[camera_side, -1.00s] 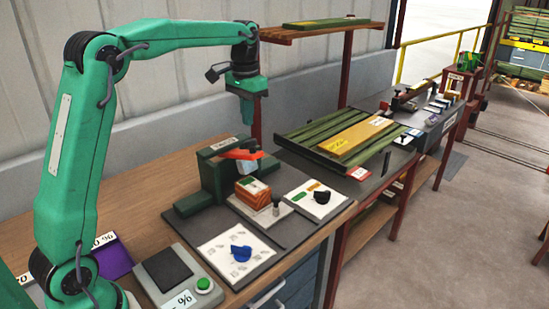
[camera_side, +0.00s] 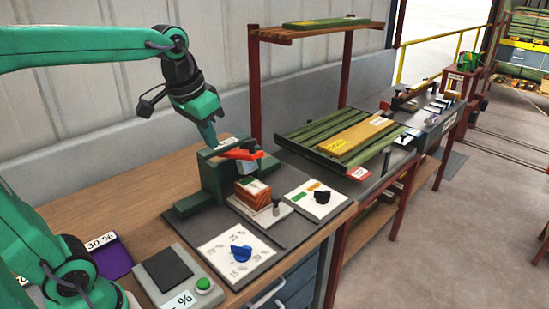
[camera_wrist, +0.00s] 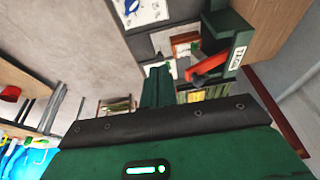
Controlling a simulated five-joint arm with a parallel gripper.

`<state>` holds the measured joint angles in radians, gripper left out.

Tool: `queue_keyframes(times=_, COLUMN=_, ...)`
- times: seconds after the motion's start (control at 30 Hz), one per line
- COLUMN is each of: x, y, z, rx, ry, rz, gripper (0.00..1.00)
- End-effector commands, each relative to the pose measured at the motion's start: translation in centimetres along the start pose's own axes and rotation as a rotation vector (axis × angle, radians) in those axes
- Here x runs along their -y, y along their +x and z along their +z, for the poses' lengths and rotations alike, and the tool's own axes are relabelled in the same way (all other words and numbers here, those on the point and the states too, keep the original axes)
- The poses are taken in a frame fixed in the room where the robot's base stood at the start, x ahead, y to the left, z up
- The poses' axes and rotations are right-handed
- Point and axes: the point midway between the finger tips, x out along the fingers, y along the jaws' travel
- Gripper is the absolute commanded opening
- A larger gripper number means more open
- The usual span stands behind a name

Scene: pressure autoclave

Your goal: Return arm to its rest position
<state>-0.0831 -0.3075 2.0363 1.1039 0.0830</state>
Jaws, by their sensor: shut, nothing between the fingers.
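My green gripper (camera_side: 211,139) is in the side view, above and behind the green machine with the red lever. It points down and a little to the right, shut and empty. Its fingers also show in the wrist view (camera_wrist: 157,84), close together. The green machine (camera_side: 214,178) stands on a dark base plate on the wooden bench, and its red lever (camera_side: 240,154) sticks out to the right. The machine also shows at the upper right of the wrist view (camera_wrist: 228,38). From the side view I cannot tell whether the gripper touches the machine.
A stack of brown blocks (camera_side: 252,188) sits before the machine. Dial panels with a blue knob (camera_side: 241,253) and a black knob (camera_side: 322,197) lie nearby. A box with a green button (camera_side: 203,285) is at the front. A red-posted shelf (camera_side: 345,68) stands behind.

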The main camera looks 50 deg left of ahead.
Motion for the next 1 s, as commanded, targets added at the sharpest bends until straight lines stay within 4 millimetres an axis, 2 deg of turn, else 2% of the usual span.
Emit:
queue_keyframes(times=0.2, x=-1.3, y=0.1, z=4.4, rx=-0.071, ry=0.0, rz=0.006, gripper=0.0)
queue_keyframes(times=0.5, x=-2.5, y=1.5, z=9.5, rx=-0.154, ry=-0.004, rz=0.019, gripper=0.0)
queue_keyframes(times=0.7, x=-2.8, y=2.2, z=11.1, rx=-0.182, ry=-0.005, rz=0.024, gripper=0.0)
queue_keyframes(times=1.0, x=-2.8, y=2.3, z=11.4, rx=-0.184, ry=-0.006, rz=0.025, gripper=0.0)
